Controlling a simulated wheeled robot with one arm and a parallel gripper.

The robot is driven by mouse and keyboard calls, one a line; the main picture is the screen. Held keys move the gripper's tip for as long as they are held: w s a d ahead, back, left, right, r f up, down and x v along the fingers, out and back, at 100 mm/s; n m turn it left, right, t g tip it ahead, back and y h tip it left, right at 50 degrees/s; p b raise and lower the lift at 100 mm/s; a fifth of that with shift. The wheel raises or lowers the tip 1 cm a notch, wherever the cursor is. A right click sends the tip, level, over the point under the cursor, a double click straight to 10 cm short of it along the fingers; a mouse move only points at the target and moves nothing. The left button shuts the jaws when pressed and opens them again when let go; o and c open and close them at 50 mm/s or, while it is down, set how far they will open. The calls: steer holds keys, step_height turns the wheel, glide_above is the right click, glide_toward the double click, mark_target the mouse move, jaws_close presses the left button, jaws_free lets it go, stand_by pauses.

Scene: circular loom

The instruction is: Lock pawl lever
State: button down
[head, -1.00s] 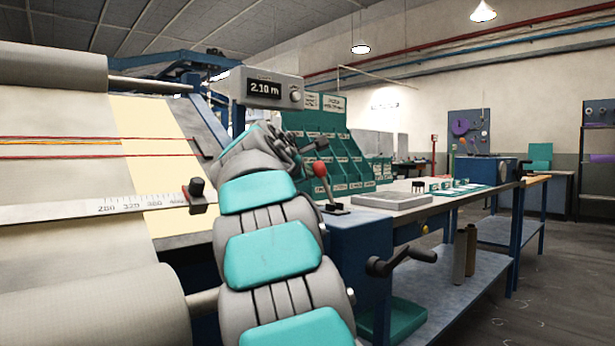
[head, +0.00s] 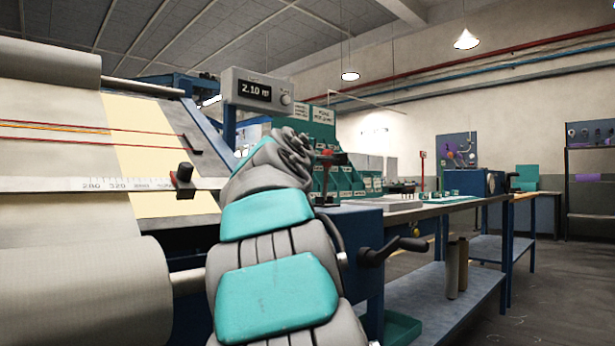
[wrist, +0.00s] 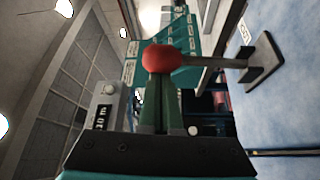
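The lever with a round red knob shows large in the wrist view, where its red knob (wrist: 163,58) covers my fingertips. Its metal shaft runs right to a dark base plate (wrist: 266,62). In the head view the lever (head: 326,182) stands nearly upright on the blue cabinet at the end of the bench. My gripper (wrist: 161,88) is right at the knob, its fingers close together. Whether they are shut on it cannot be made out. In the head view my arm reaches from the front and my gripper (head: 332,157) is at the knob.
The loom's cloth roll (head: 90,290) and a ruler bar (head: 130,184) with a black knob lie left. A display reading 2.10 m (head: 256,90) stands behind my arm. A black crank handle (head: 392,248) juts from the cabinet. Open floor (head: 560,290) lies at right.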

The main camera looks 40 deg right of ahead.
steer(key=s, duration=0.4)
steer(key=shift+d+f, duration=0.1)
steer(key=shift+f, duration=0.15)
steer(key=shift+s+f, duration=0.1)
steer(key=shift+f, duration=0.05)
stand_by(0.4)
steer(key=s+a+p, duration=0.1)
steer(key=a+p, duration=0.1)
steer(key=a, duration=0.7)
steer(key=shift+s+a+f, duration=0.15)
steer(key=shift+s+f, duration=0.15)
stand_by(0.3)
stand_by(0.5)
